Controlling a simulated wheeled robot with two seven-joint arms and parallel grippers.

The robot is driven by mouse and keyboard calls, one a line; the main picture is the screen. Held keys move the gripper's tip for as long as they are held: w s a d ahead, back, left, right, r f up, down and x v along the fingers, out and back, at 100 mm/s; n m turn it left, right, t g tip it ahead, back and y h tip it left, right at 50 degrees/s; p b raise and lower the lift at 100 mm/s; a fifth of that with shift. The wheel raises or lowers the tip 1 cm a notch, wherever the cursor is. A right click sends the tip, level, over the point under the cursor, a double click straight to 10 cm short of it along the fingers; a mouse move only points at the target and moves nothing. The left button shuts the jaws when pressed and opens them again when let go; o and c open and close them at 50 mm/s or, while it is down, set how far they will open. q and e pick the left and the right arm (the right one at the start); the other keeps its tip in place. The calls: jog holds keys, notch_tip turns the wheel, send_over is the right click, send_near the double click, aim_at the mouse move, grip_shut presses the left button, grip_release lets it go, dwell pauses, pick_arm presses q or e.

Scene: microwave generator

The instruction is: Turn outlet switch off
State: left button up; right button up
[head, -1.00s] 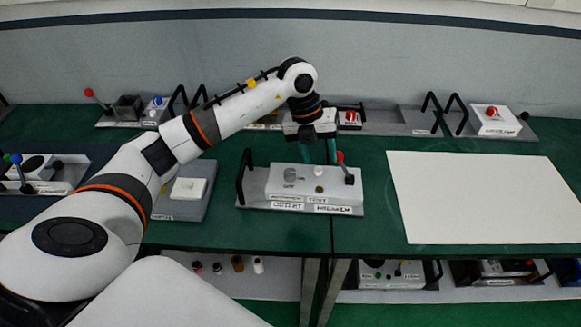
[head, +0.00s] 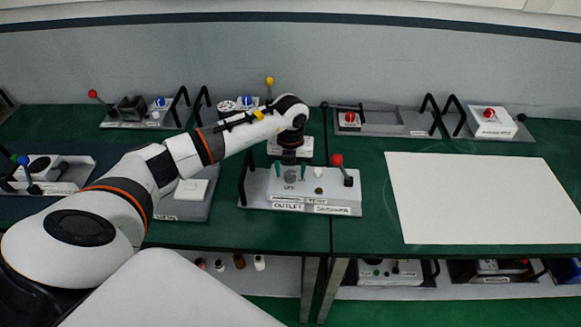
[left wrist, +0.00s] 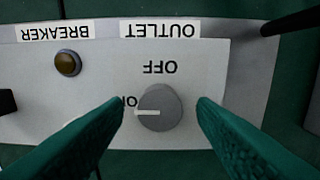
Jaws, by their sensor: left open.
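The outlet box (head: 333,198) is a white box on a grey base with a black handle, labelled OUTLET and BREAKER. Its grey round knob (head: 291,177) also shows in the left wrist view (left wrist: 166,97), where its white mark points left at the ON label. The OFF label (left wrist: 159,68) is above the knob there, upside down. My left gripper (head: 290,170) is open, its green fingers (left wrist: 160,125) on either side of the knob with gaps visible. My right gripper is out of view.
A brass-coloured button (left wrist: 67,63) and a red-tipped lever (head: 338,160) are on the same box, right of the knob in the head view. A white board (head: 480,197) lies to the right. Other device boxes stand along the back of the green table.

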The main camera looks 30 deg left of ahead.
pick_arm(q)
jog(key=shift+f, duration=0.35)
jog(key=c, duration=1)
